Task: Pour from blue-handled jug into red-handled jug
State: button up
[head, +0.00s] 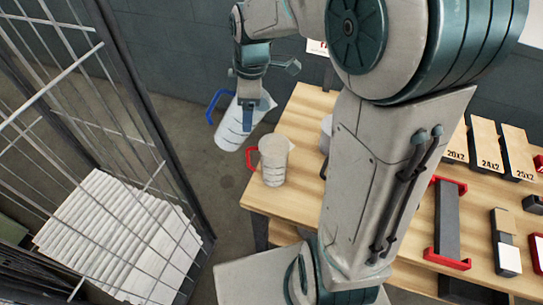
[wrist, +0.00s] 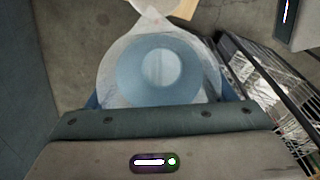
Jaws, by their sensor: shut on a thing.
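The blue-handled jug (head: 236,125) is clear with measuring marks. It hangs in the air just past the table's left edge, tilted, with its blue handle (head: 216,103) at the left. My gripper (head: 248,112) is shut on it near the rim. The wrist view looks down into this jug (wrist: 112,65), with bluish contents inside. The red-handled jug (head: 274,162) stands upright on the table's near-left corner, its red handle (head: 252,158) facing left. It is right of and a little below the held jug in the head view, apart from it. Its contents are not clear.
The wooden table (head: 290,205) carries a pale container (head: 326,128) partly hidden by my arm. Boxes, labelled boards and a red-ended dark holder (head: 447,220) are at the right. A wire cage (head: 165,190) with stacked white filters (head: 110,235) stands at the left.

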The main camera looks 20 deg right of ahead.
jog(key=shift+f+y+b, duration=0.4)
jog(key=shift+y+b, duration=0.6)
jog(key=shift+b, duration=0.15)
dwell(1.8)
jog(key=shift+f+t+y+b, duration=0.4)
jog(key=shift+y+b, duration=0.2)
jog(key=shift+b, duration=0.85)
dwell(3.6)
